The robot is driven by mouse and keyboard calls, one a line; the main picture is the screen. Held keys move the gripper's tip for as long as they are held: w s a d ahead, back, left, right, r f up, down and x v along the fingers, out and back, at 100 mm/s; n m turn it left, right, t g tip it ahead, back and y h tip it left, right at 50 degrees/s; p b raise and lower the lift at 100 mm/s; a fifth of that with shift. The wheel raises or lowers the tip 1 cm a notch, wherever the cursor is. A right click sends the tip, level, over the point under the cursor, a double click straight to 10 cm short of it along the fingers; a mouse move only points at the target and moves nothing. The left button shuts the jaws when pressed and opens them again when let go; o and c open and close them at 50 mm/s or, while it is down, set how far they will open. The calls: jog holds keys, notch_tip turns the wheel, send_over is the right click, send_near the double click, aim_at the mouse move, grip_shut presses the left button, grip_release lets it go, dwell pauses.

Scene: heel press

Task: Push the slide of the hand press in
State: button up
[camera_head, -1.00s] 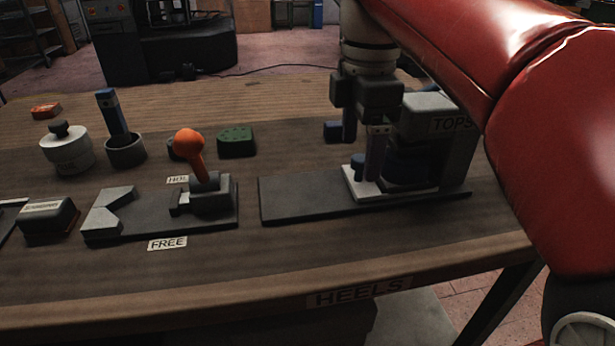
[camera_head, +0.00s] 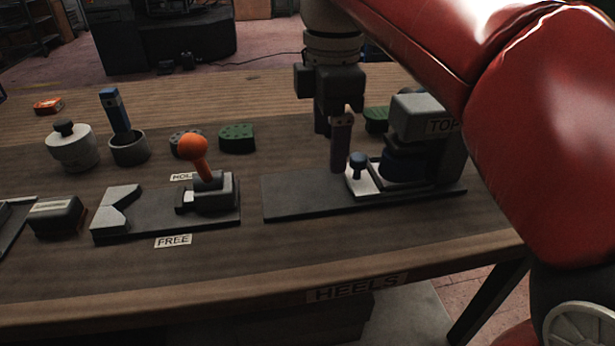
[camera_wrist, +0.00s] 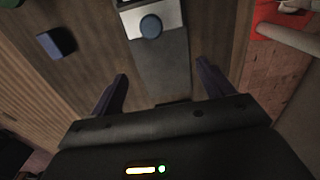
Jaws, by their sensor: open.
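The hand press (camera_head: 418,108) stands at the right of the bench, with a grey head marked "TOP" and a long dark base plate (camera_head: 300,197). Its pale slide (camera_head: 357,186) sticks out to the left from under the head and carries a blue knob (camera_head: 357,161). The slide and knob (camera_wrist: 151,27) also show at the top of the wrist view. My gripper (camera_head: 333,148) is open and empty, low over the base plate, just left of the knob. In the wrist view, the fingers (camera_wrist: 163,86) are spread either side of the plate, apart from the knob.
Left of the press is a fixture with an orange-knobbed lever (camera_head: 196,158) and a "FREE" label (camera_head: 173,241). Behind it stand a blue-handled tool in a cup (camera_head: 128,149), a white pot (camera_head: 73,154) and a green piece (camera_head: 237,138). A blue block (camera_wrist: 56,42) lies beside the press.

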jog(key=shift+r, duration=1.5)
jog(key=shift+s, duration=0.1)
